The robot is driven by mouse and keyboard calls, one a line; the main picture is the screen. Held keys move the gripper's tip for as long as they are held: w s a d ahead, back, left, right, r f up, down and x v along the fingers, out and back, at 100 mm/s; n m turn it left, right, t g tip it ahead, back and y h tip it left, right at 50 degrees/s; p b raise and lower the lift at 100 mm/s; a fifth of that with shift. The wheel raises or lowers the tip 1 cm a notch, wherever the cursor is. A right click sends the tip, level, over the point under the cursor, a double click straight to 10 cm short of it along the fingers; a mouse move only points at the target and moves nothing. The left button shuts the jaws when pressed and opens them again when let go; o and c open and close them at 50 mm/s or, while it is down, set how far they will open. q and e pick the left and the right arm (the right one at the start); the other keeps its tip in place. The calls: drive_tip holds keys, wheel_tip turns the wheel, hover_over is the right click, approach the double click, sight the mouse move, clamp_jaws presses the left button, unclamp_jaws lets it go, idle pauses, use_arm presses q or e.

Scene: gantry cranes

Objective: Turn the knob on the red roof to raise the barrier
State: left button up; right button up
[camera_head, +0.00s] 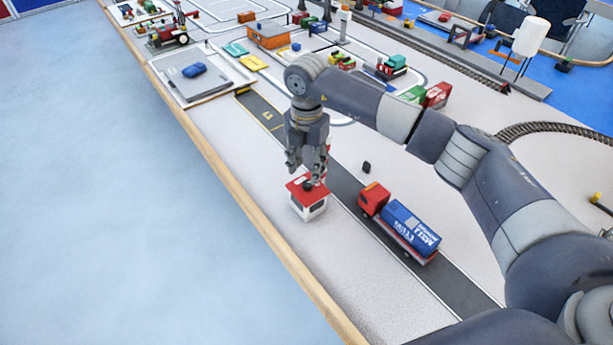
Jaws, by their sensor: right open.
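A small white booth with a red roof (296,188) stands on the pale table beside the dark road strip. A dark knob (309,184) sits on top of the roof, partly hidden by my fingers. My right gripper (308,172) points down just above the roof with its fingers open around or over the knob. I cannot tell whether they touch it. I cannot make out the barrier clearly; it may be behind my gripper. My left gripper is not in view.
A truck with a red cab (374,198) and a blue container (411,227) stands on the road right of the booth. A small dark block (366,167) lies near it. The wooden table edge (262,220) runs close on the left. My right arm spans the right side.

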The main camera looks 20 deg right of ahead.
sight(306, 184)
wheel_tip(306, 184, up, 6)
drive_tip(key=shift+r, duration=0.2)
drive_tip(key=shift+f, duration=0.1)
idle(0.4)
